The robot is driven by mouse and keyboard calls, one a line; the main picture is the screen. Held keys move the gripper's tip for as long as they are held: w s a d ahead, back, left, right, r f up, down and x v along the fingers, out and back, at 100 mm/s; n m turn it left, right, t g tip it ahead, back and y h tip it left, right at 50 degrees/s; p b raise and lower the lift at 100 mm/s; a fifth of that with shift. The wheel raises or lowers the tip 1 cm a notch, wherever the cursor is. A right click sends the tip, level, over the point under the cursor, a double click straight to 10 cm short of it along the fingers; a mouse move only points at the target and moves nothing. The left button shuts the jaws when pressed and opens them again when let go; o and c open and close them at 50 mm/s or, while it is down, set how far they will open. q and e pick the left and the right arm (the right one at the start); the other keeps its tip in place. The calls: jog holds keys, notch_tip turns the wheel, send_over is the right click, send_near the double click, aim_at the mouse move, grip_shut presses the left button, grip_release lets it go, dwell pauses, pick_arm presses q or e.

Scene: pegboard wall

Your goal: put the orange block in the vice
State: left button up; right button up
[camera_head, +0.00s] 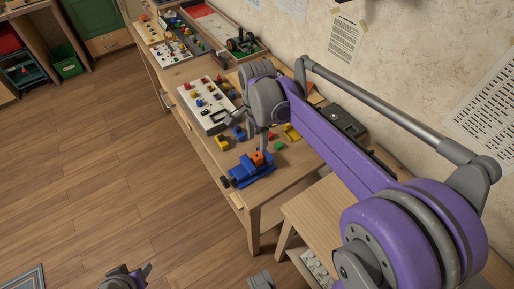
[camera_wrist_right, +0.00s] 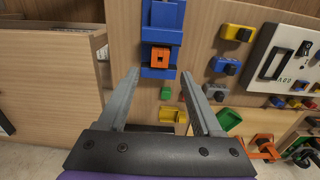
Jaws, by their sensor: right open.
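The blue vice (camera_head: 250,174) stands near the front end of the workbench; it also shows in the wrist view (camera_wrist_right: 161,37). The orange block (camera_head: 258,158) sits at the vice, and in the wrist view (camera_wrist_right: 160,58) it lies between the vice's blue parts, with a dark opening in its face. My right gripper (camera_wrist_right: 160,75) is open and empty, its two fingertips apart on either side just short of the block.
A green block (camera_head: 279,146), yellow piece (camera_head: 291,132) and blue piece (camera_head: 238,133) lie beside the vice. A white panel (camera_head: 207,104) with coloured parts stands farther along the workbench. A dark box (camera_head: 343,121) is near the wall.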

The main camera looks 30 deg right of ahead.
jog(key=s+a+f+n+t, duration=0.2)
jog(key=s+a+n, duration=0.1)
jog(key=s+n, duration=0.5)
jog(key=s+a+f+n+t, duration=0.3)
jog(key=s+n, duration=0.6)
jog(key=shift+a+f, duration=0.35)
jog(key=shift+a, duration=0.05)
dwell(1.4)
